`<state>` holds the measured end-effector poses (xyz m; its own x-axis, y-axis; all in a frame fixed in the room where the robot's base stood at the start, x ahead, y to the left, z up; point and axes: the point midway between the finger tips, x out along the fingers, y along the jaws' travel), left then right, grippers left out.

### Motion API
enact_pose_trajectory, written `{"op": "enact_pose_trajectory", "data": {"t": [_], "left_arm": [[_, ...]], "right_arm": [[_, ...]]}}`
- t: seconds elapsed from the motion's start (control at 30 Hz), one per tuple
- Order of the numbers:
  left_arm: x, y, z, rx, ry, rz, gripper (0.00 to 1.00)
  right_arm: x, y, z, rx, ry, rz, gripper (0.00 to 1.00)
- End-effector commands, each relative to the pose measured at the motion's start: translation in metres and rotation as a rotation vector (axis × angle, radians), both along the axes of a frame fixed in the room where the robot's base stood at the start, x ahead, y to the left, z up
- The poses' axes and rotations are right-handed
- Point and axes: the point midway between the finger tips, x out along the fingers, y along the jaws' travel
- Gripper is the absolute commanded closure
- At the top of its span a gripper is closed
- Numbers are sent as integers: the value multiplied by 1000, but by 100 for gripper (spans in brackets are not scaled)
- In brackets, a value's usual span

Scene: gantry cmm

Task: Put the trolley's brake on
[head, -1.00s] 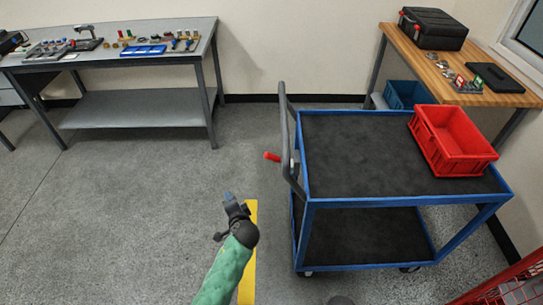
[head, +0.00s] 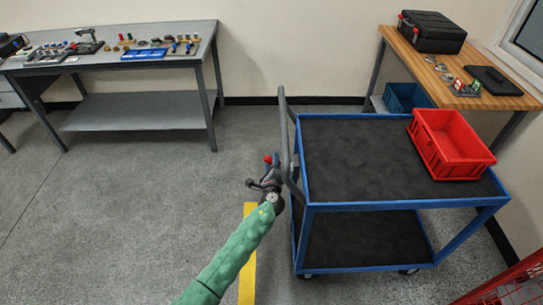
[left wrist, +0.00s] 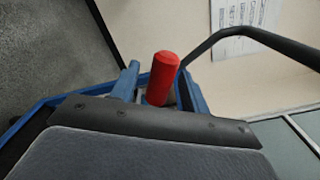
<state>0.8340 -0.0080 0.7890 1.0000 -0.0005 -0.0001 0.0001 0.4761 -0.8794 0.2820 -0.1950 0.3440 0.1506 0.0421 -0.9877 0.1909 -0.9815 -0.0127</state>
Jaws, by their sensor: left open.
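The blue trolley (head: 400,207) has a black top, a lower shelf and a dark push handle (head: 283,115) on its left end. Its red-tipped brake lever (head: 268,158) sticks out beside the handle, partly hidden by my gripper. My left gripper (head: 273,163) is at the lever, just left of the handle. In the left wrist view, the red lever grip (left wrist: 162,78) stands between the two blue fingertips (left wrist: 160,88). The fingers are apart; I cannot tell whether either touches the grip. My right gripper is not in view.
A red crate (head: 452,145) sits on the trolley's right end. A wooden bench (head: 440,75) with a black case (head: 432,32) stands behind it. A grey workbench (head: 120,62) is at the back left. The floor left of the trolley is clear, with a yellow strip (head: 247,275).

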Motion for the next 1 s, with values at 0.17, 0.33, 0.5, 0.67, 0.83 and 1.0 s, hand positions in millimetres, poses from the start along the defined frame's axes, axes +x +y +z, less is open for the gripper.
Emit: {"op": "enact_pose_trajectory", "data": {"t": [0.17, 0.33, 0.5, 0.67, 0.83, 1.0], "left_arm": [[21, 0, 2, 0, 0, 0, 54], [30, 0, 0, 0, 1, 0, 54], [32, 0, 0, -2, 1, 0, 54], [32, 0, 0, -2, 1, 0, 58], [32, 0, 0, -2, 1, 0, 92], [32, 0, 0, -2, 1, 0, 100]], "right_arm": [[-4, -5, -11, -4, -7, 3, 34], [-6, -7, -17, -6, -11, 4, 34], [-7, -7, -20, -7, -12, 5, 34], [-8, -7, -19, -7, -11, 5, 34], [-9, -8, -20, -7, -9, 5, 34], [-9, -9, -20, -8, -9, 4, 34]]}}
